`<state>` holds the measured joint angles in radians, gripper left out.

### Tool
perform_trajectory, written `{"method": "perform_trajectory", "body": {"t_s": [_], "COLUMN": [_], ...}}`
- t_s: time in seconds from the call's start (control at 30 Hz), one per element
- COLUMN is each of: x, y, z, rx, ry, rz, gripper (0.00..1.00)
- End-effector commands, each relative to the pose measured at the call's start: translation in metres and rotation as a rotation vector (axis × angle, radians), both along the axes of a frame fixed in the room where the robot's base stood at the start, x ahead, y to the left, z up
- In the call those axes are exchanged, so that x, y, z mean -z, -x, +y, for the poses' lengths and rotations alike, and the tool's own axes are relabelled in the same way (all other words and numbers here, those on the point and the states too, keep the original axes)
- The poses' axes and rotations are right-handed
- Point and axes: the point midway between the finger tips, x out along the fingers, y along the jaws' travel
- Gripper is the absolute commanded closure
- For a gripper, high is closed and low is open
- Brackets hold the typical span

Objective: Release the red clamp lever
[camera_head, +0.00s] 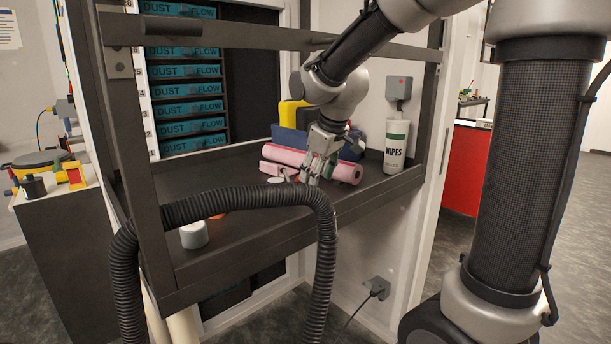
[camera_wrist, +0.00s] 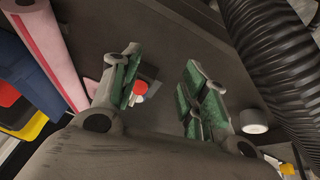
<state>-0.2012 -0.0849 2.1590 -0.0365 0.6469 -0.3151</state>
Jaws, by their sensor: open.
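My gripper (camera_head: 318,170) is open, pointing down over the dark bench tray beside a pink roll. In the wrist view my gripper (camera_wrist: 160,92) shows green-padded fingers spread apart with nothing held. A small red piece with a pale part below it (camera_wrist: 141,88) shows between the fingers, close to the left one and partly covered by it; it looks like the clamp lever, but its shape is too small to be sure. In the head view a small orange-red piece (camera_head: 217,216) shows behind the hose; I cannot tell whether it is the same piece.
The pink roll (camera_head: 340,171) lies close beside my gripper. A black ribbed hose (camera_head: 250,197) arches across the front of the tray. A white round cap (camera_head: 194,234) stands at the left, and a wipes canister (camera_head: 396,146) at the right. Frame bars enclose the bench.

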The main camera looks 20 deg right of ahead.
Motion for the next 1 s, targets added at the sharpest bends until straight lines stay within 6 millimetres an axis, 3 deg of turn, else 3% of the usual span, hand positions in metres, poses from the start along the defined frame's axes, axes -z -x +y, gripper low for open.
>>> {"method": "perform_trajectory", "body": {"t_s": [0.23, 0.43, 0.77, 0.87, 1.0], "x": [0.001, 0.023, 0.027, 0.027, 0.027], "y": [-0.053, -0.061, -0.063, -0.063, -0.063], "z": [0.008, 0.009, 0.009, 0.009, 0.009], "rx": [0.001, 0.001, 0.001, 0.001, 0.001], "ry": [0.0, 0.001, 0.0, 0.0, 0.0], "rz": [0.001, 0.002, 0.0, 0.0, 0.0], "gripper": [0.56, 0.56, 0.56, 0.68, 0.94]}}
